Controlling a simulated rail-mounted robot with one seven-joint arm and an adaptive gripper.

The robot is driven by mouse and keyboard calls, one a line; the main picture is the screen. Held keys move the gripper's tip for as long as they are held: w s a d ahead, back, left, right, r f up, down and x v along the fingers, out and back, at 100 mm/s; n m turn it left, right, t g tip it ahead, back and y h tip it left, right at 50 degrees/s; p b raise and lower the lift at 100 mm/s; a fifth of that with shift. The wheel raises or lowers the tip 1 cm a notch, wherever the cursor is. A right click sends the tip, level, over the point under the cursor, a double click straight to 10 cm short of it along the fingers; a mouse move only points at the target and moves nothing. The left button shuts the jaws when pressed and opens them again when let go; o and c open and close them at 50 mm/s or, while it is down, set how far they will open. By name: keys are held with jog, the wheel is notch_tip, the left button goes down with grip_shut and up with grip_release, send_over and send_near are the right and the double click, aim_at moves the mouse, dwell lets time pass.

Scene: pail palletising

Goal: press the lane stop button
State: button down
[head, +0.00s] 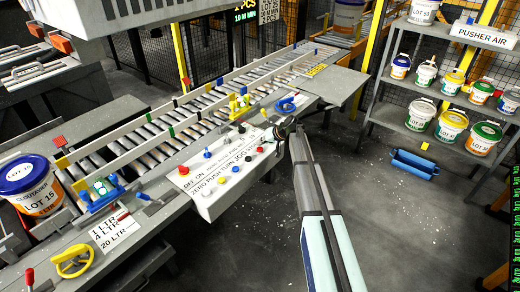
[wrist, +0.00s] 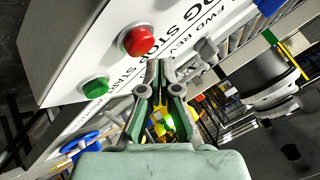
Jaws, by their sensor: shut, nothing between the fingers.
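The grey control panel (head: 205,200) stands along the near side of the conveyor, with printed labels and several small coloured knobs. In the wrist view its white face (wrist: 75,45) carries a round red button (wrist: 138,41) beside the word STOP and a green button (wrist: 95,88) beside START. My gripper (wrist: 160,66) is shut and empty, its fingertips just below and right of the red button. A gap seems to show, but I cannot tell its depth. In the head view my gripper (head: 285,130) is at the panel's right end and hides part of it.
The roller conveyor (head: 150,130) runs behind the panel, with yellow and blue fittings. A blue-lidded pail (head: 30,185) stands at the left. A shelf (head: 405,125) of pails stands at the right, with a blue tray (head: 414,164) on the floor. The floor in front is clear.

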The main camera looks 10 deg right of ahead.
aim_at(261, 149)
jog(key=shift+f, duration=0.1)
jog(key=shift+f+b, duration=0.35)
jog(key=shift+b, duration=0.25)
jog(key=shift+f+b, duration=0.5)
dwell(0.7)
dwell(0.4)
jog(key=shift+r, duration=0.95)
jog(key=shift+r, duration=0.1)
jog(key=shift+r+p, duration=0.65)
jog(key=shift+r, duration=1.75)
